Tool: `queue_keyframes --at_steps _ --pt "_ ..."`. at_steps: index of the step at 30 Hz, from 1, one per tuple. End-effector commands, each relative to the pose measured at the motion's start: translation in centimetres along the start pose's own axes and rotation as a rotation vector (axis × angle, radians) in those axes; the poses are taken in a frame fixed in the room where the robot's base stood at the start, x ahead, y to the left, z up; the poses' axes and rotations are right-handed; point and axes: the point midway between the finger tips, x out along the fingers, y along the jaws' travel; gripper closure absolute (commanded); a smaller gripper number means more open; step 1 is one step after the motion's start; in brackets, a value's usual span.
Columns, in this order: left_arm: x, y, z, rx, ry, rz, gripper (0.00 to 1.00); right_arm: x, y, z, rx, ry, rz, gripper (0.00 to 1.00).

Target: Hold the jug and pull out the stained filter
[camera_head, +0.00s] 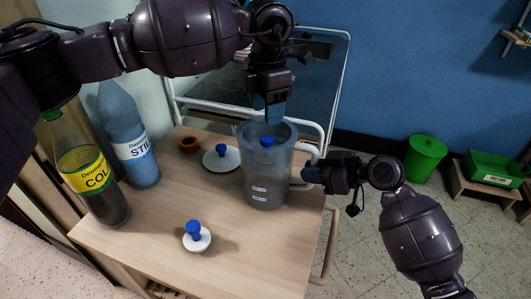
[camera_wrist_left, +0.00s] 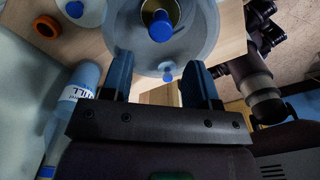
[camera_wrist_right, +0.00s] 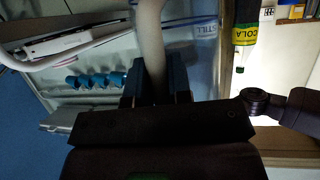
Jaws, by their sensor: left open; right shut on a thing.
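The clear grey jug (camera_head: 268,190) stands upright on the table's right side. My right gripper (camera_head: 312,174) is shut on its handle (camera_wrist_right: 153,45), which runs between the fingers in the right wrist view. A filter with a blue knob (camera_head: 267,141) is inside the jug's mouth. In the left wrist view that filter (camera_wrist_left: 174,9) has a brownish-yellow rim and dark inside. My left gripper (camera_head: 274,112) is open and empty above the jug's mouth, apart from the knob. A smaller blue knob (camera_wrist_left: 168,76) shows between its fingers; I cannot tell what it belongs to.
White discs with blue knobs lie beside the jug (camera_head: 221,160) and near the table's front (camera_head: 197,238). An orange ring (camera_head: 189,144), a STILL bottle (camera_head: 130,150) and a COLA bottle (camera_head: 90,185) stand left. A white-railed cart (camera_head: 345,75) is behind. A green bin (camera_head: 424,160) stands right.

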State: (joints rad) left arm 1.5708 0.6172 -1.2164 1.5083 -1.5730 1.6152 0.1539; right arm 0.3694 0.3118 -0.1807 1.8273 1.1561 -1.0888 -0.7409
Motion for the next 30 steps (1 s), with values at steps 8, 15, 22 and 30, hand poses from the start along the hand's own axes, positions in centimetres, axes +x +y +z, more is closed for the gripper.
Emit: queue_keyframes --at_steps 8,15,22,30 --pt "3.3 -0.1 0.0 0.0 0.0 -0.004 0.46 0.0 0.0 0.0 0.0 0.0 0.0 1.0" --pt "6.0 -0.1 0.0 0.0 -0.002 -0.005 0.46 0.0 0.0 0.0 0.0 0.0 0.0 1.0" --pt "7.6 -0.1 0.0 0.0 -0.002 -0.003 0.46 0.0 0.0 0.0 0.0 0.0 0.0 1.0" --pt "8.0 -0.1 0.0 0.0 -0.003 -0.003 0.46 0.0 0.0 0.0 0.0 0.0 0.0 1.0"
